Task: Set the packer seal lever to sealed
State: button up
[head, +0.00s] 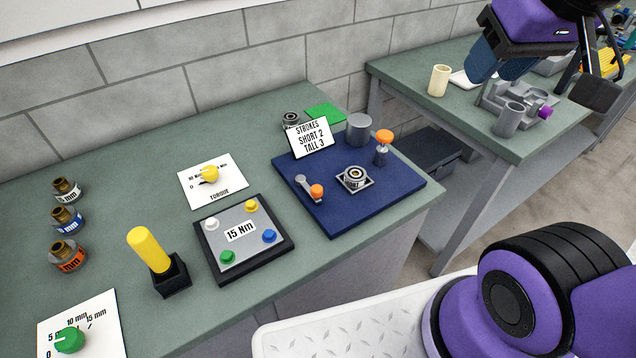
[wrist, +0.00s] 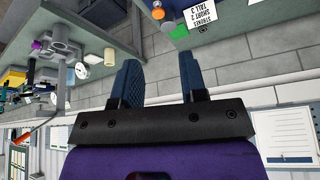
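No lever in view is labelled as the packer seal lever, and I cannot tell which one it is. A small grey lever with an orange knob (head: 316,191) sits on the blue board (head: 345,220), left of a square metal fitting (head: 354,179). A thick yellow handle (head: 148,250) stands tilted in a black base at the front of the bench. My gripper (head: 495,68) is up at the top right over the far bench, away from both. In the wrist view my gripper (wrist: 160,75) has its two blue fingers apart with nothing between them.
The green bench (head: 130,180) also holds a 15 Nm panel (head: 240,232), a torque dial card (head: 212,180) and several ring fittings (head: 67,220). A cream cup (head: 439,80) and grey fixture (head: 515,105) occupy the far bench.

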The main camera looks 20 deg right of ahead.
jog(key=shift+w+a+f, duration=0.1)
jog(key=shift+w+f, duration=0.05)
jog(key=shift+w, duration=0.25)
jog(key=c, duration=0.3)
jog(key=w+f+m+g, duration=0.1)
jog(key=w, duration=0.1)
jog(key=w+a+f+m+g+y, duration=0.1)
jog(key=w, duration=0.2)
jog(key=w+f+m+g+y, duration=0.1)
jog(key=w+f, duration=0.1)
jog(key=shift+w+a+g, duration=0.3)
jog(key=shift+w+g, duration=0.1)
grip_shut()
jog(key=w+a+f+m+g+y, duration=0.1)
jog(key=w+f+m+g+y, duration=0.2)
jog(key=w+f, duration=0.4)
jog(key=w+a+f+m+g+y, duration=0.1)
jog(key=w+f+m, duration=0.5)
jog(key=f, duration=0.9)
jog(key=shift+w+a+f+g+y, duration=0.25)
jog(key=shift+w+g+y, duration=0.7)
jog(key=shift+w, duration=0.35)
